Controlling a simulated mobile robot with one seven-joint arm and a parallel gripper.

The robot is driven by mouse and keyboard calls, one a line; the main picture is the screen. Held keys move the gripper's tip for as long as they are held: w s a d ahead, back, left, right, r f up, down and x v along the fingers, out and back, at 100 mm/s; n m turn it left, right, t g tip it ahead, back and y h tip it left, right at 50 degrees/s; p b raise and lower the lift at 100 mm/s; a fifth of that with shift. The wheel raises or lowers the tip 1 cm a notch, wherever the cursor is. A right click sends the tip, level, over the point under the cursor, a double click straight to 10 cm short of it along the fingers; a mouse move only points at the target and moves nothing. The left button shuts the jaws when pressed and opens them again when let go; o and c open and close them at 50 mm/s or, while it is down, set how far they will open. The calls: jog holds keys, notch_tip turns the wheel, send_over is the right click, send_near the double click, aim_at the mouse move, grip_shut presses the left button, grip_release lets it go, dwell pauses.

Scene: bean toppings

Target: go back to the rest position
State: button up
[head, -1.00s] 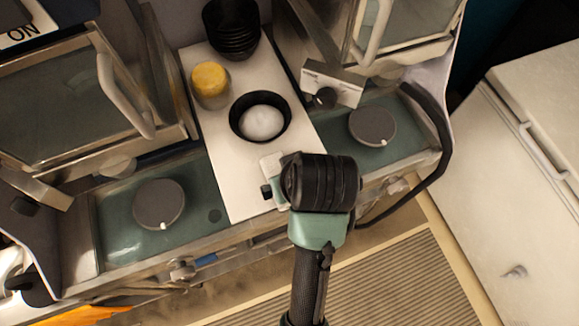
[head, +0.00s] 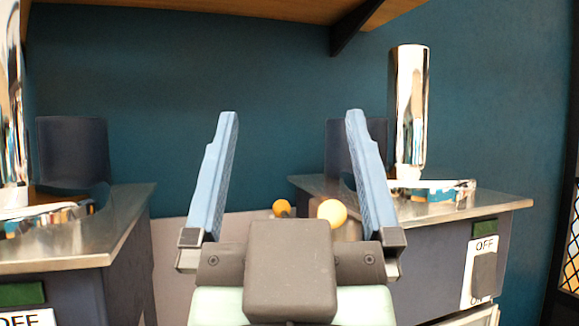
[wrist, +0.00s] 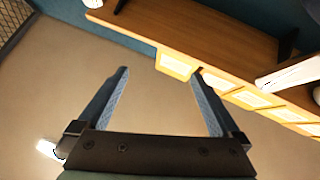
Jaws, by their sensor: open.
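My gripper (head: 291,114) fills the middle foreground of the head view. Nothing is held and neither finger touches anything visible.
A metal-topped machine (head: 75,235) stands at left, another (head: 440,212) with a chrome cylinder (head: 410,110) at right. An orange round thing (head: 282,208) and a pale yellow one (head: 332,212) show between them. A wooden shelf (head: 230,14) hangs above.

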jog(key=shift+s+r+t, duration=0.5)
jog(key=shift+s+r, duration=0.35)
jog(key=shift+r, duration=0.1)
notch_tip(320, 180, down, 8)
jog(key=b, duration=0.7)
jog(key=shift+a, duration=0.15)
jog(key=shift+r, duration=0.1)
